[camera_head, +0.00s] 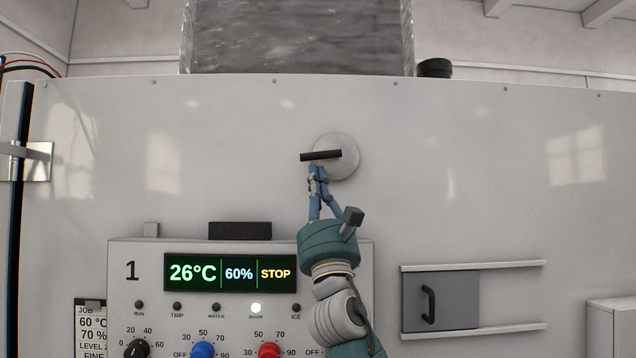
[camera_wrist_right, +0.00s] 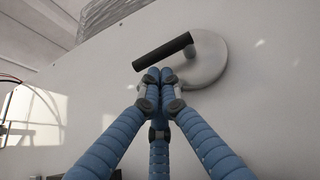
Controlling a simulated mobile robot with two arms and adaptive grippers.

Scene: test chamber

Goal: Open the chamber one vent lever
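The vent lever (camera_head: 321,155) is a short black bar on a round pale disc (camera_head: 347,163) on the chamber's white front wall. In the head view it lies nearly level and points left from the disc. It also shows in the right wrist view (camera_wrist_right: 163,51), tilted up to the right. My right gripper (camera_head: 317,169) has its blue fingertips together just below the lever. In the right wrist view the tips (camera_wrist_right: 160,73) meet with nothing visible between them; whether they touch the bar is unclear. My left gripper is not in view.
A control panel (camera_head: 140,262) marked 1 stands out below, with a display (camera_head: 229,273) reading 26°C, 60%, STOP and knobs under it. A grey sliding hatch (camera_head: 455,300) with a handle sits at lower right. A black vertical bar (camera_head: 17,200) is at far left. The wall around the lever is clear.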

